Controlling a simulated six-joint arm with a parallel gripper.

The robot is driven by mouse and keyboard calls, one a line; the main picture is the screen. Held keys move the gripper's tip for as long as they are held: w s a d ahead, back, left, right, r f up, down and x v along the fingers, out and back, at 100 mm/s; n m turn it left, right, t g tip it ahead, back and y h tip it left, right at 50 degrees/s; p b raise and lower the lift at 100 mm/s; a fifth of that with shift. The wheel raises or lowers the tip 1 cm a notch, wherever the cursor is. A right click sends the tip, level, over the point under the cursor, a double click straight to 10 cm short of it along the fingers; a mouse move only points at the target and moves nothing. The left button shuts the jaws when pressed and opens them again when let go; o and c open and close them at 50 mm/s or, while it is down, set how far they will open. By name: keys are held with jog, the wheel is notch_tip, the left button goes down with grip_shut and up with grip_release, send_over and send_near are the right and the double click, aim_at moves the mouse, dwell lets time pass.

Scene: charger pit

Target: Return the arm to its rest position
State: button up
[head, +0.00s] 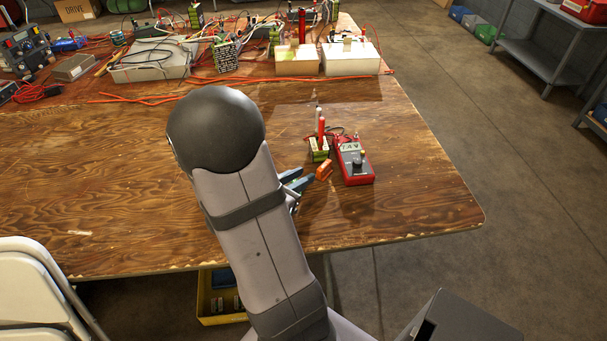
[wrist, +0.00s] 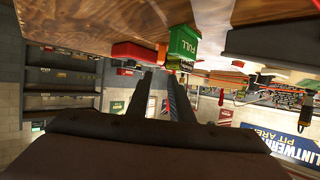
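My arm fills the middle of the head view, and its raised dark joint hides part of the table. My gripper (head: 308,176) shows only partly at the arm's right edge, low over the table's front part. Its two dark fingers also show in the wrist view (wrist: 161,74), with a gap between them. It looks open, and I see nothing clearly held. A small orange piece (head: 324,170) is right by the fingertips in the head view. I cannot tell whether it touches them.
A red meter (head: 358,172) and a battery block (head: 318,150) with upright probes stand just right of the gripper. Trays and cables crowd the table's back. The table's front right (head: 420,205) is clear. A white chair (head: 35,290) and a yellow bin (head: 222,319) are in front.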

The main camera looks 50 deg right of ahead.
dwell(0.3)
